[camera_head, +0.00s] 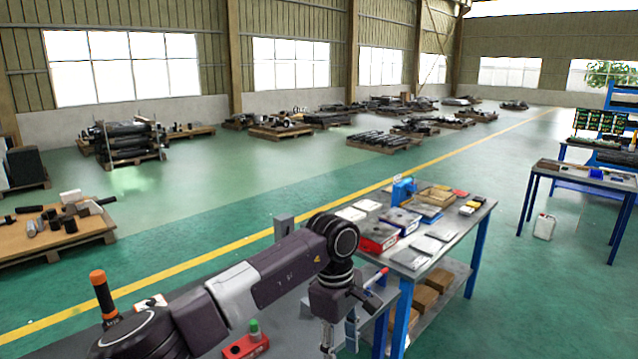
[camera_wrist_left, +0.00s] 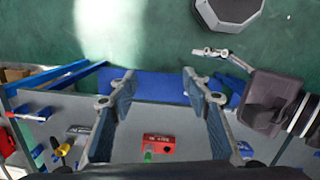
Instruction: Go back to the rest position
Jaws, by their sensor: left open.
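My left arm comes in from the lower left in the head view and bends down at its wrist. My left gripper (camera_head: 328,338) hangs beside the near workbench, mostly cut off by the lower edge. In the left wrist view my left gripper (camera_wrist_left: 158,80) is open, its two fingers wide apart with nothing between the tips. A red block with a green knob (camera_wrist_left: 158,141) lies on the grey bench top beyond the fingers, and also shows in the head view (camera_head: 246,347). A dark part with a metal linkage (camera_wrist_left: 262,100) is at the right, probably my right gripper; its jaws are unclear.
A workbench with boxes and trays (camera_head: 440,240) stands right of my left arm. An orange-capped cylinder (camera_head: 103,292) stands by the arm at lower left. A second blue table (camera_head: 590,177) and a white canister (camera_head: 544,227) are farther right.

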